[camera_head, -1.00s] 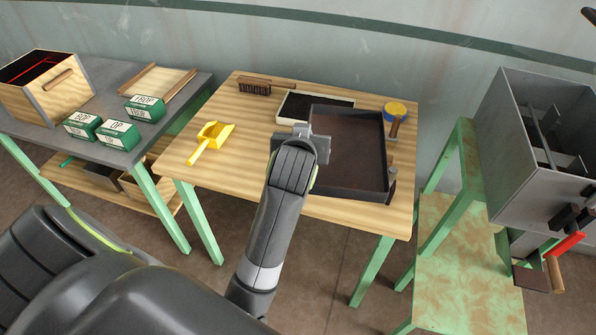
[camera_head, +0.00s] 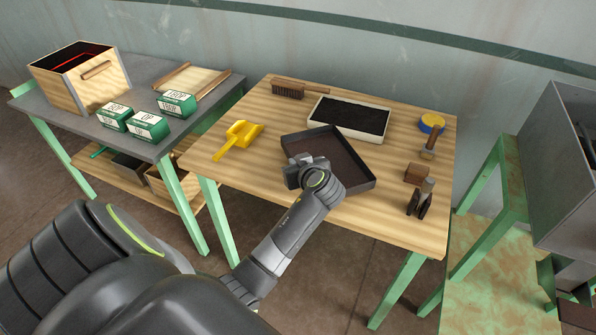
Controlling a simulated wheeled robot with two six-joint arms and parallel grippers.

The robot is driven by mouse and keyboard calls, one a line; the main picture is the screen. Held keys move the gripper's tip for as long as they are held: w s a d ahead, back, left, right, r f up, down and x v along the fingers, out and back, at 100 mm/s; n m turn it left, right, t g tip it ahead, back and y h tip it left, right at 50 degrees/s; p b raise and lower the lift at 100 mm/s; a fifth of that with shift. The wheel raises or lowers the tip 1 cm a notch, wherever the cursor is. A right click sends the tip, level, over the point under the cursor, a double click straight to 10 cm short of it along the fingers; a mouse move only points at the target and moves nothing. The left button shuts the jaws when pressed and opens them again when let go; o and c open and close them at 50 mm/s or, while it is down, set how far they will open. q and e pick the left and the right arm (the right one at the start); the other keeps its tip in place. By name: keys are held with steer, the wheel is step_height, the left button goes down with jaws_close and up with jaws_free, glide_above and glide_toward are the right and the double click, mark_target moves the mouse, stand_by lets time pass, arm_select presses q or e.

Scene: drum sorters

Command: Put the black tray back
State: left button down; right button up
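The black tray (camera_head: 330,150), shallow with dark walls and a brownish floor, is over the middle of the wooden table, turned at an angle. My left gripper (camera_head: 306,175) is at the tray's near left wall. Its fingertips are mostly hidden by the hand, but it appears shut on that wall. I cannot tell whether the tray rests on the table or hangs just above it. My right gripper is not in view. A grey sorter box (camera_head: 567,165) stands at the right on a green-legged stand.
Behind the tray lies a white-rimmed tray (camera_head: 374,135) with black contents. A yellow scoop (camera_head: 240,137), a brush (camera_head: 289,91), a wooden block (camera_head: 417,173) and a dark clamp-like tool (camera_head: 421,201) lie around it. A grey table (camera_head: 150,82) at left holds green boxes.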

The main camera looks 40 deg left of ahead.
arm_select(q)
step_height(320, 180, down, 3)
steer(key=c, duration=1.7)
jaws_free()
steer(key=shift+r, duration=0.1)
